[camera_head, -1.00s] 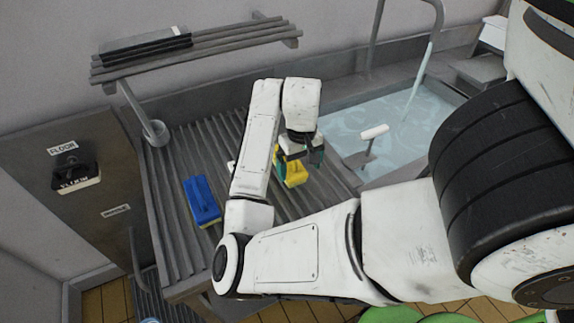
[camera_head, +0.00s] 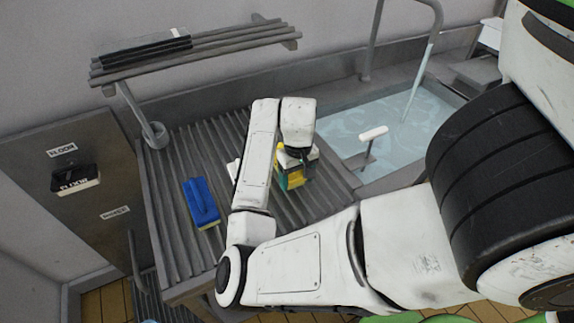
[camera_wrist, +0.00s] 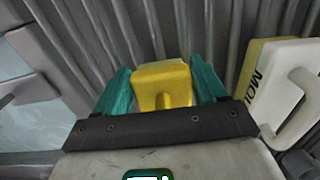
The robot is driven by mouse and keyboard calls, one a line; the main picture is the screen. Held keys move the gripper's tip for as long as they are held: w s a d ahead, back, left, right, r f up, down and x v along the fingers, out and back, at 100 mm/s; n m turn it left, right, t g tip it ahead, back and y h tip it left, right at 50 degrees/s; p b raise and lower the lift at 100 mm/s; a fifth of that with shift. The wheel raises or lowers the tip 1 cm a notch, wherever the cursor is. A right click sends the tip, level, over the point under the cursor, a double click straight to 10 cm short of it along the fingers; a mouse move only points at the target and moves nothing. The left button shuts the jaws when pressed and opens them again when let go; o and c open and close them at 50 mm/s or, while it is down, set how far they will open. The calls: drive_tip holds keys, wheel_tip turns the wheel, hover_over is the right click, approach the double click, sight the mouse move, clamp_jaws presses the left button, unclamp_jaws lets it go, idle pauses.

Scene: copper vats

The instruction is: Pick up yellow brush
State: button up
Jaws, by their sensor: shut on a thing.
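The yellow brush (camera_wrist: 163,84) is between the two green fingers of my gripper (camera_wrist: 163,90) in the wrist view, with a finger against each side. In the head view the yellow brush (camera_head: 295,181) shows below my wrist on the ribbed rack, partly covered by my gripper (camera_head: 292,172). My gripper is shut on it. I cannot tell whether the brush touches the rack or is just above it.
A blue brush (camera_head: 201,202) lies on the ribbed rack (camera_head: 180,245) to the left. A white brush (camera_wrist: 272,88) with dark lettering lies close to my gripper. A water basin (camera_head: 420,125) is at the right. A FLOOR brush (camera_head: 76,180) hangs on the left panel.

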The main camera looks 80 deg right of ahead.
drive_tip(key=c, duration=0.4)
drive_tip(key=shift+r, duration=0.1)
